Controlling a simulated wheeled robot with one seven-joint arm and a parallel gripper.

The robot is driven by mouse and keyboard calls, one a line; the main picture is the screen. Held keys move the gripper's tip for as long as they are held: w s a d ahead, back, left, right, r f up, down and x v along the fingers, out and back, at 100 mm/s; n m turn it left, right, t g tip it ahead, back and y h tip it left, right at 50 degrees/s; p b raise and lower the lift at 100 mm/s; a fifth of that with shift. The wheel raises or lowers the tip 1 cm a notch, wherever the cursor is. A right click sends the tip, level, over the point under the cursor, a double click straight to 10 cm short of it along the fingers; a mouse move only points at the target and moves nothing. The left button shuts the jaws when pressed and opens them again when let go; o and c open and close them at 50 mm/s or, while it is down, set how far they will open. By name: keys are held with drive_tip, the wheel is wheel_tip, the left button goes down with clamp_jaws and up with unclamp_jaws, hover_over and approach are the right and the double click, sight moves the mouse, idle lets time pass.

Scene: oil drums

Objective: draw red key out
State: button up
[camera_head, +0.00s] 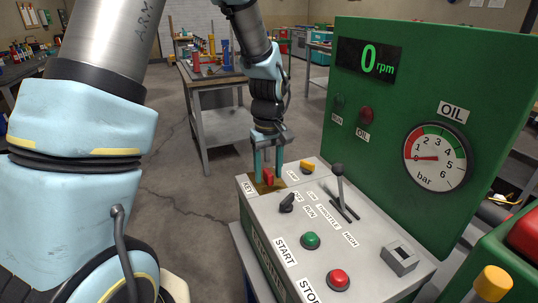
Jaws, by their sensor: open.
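The red key (268,176) stands at the far left corner of the grey control panel (362,258), by the label KEY, on a brownish-yellow plate. My gripper (268,168) points down over it, with its two light blue fingers open, one on each side of the key. The fingers partly hide the key and its socket. Whether either finger touches the key cannot be told.
Near the key are a yellow switch (307,166), a black knob (287,202) and a throttle lever (339,180). A green start button (310,241) and red stop button (338,280) sit nearer. A green gauge board (398,125) rises behind; its display reads 0 rpm.

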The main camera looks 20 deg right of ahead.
drive_tip(key=shift+f, duration=0.45)
clamp_jaws()
idle(0.4)
